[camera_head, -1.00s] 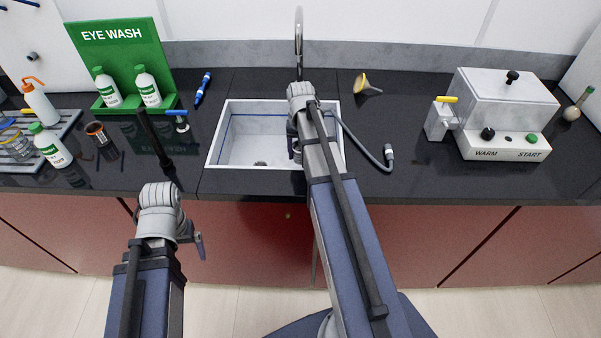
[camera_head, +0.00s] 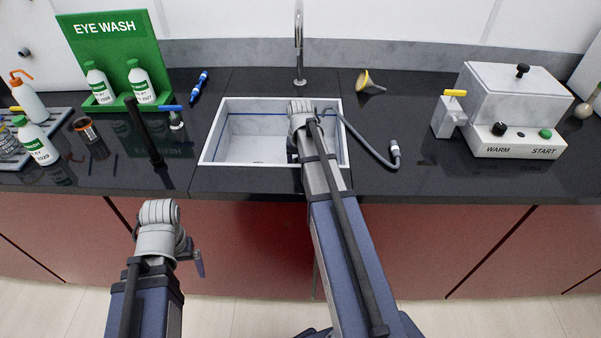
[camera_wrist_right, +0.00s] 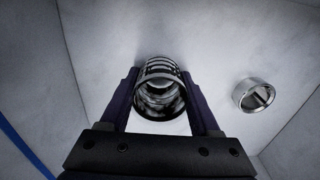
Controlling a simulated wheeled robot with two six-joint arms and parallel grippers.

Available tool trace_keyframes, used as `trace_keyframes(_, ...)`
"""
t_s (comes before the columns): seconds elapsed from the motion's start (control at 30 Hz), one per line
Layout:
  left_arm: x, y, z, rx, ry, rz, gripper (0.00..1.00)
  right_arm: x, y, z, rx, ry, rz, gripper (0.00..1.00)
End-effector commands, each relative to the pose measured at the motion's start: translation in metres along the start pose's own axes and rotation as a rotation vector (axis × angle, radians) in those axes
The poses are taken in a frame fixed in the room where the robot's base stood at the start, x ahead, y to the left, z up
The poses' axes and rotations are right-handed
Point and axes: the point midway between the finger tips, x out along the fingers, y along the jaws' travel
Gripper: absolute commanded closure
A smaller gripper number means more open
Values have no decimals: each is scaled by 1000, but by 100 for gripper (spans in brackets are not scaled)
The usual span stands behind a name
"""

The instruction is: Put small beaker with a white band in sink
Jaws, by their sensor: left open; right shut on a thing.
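The sink (camera_head: 209,137) is a white rectangular basin set in the black counter. In the right wrist view my right gripper (camera_wrist_right: 160,80) is shut on a clear glass beaker (camera_wrist_right: 158,102), one finger on each side. The beaker is seen from above, over the pale sink floor (camera_wrist_right: 215,60). I cannot tell whether it touches the floor, and a white band is not clear. In the head view my right arm reaches over the sink's right part and hides the gripper and beaker. My left gripper (camera_head: 196,262) is open, in front of the counter, mostly hidden by its wrist.
A round metal drain (camera_wrist_right: 255,95) lies right of the beaker. A tap (camera_head: 299,45) stands behind the sink; a grey hose (camera_head: 370,146) lies to its right. A warmer box (camera_head: 515,105) is at far right. Bottles and a black rod (camera_head: 142,130) stand left.

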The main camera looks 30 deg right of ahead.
Motion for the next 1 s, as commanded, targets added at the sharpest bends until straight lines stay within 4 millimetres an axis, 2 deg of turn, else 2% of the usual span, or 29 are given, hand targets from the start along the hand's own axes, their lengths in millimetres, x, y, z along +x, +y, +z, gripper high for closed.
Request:
trace_keyframes(0.27,4,0,0,0,0,0,7,4,0,0,0,0,0,92)
trace_keyframes(0.3,2,0,0,0,0,0,7,2,0,0,0,0,0,32)
trace_keyframes(0.53,2,0,0,0,0,0,7,2,0,0,0,0,0,7)
trace_keyframes(0.83,1,0,0,0,0,0,7,1,0,0,0,0,0,7)
trace_keyframes(1.0,-7,-1,0,0,0,0,7,-7,0,0,0,0,0,7)
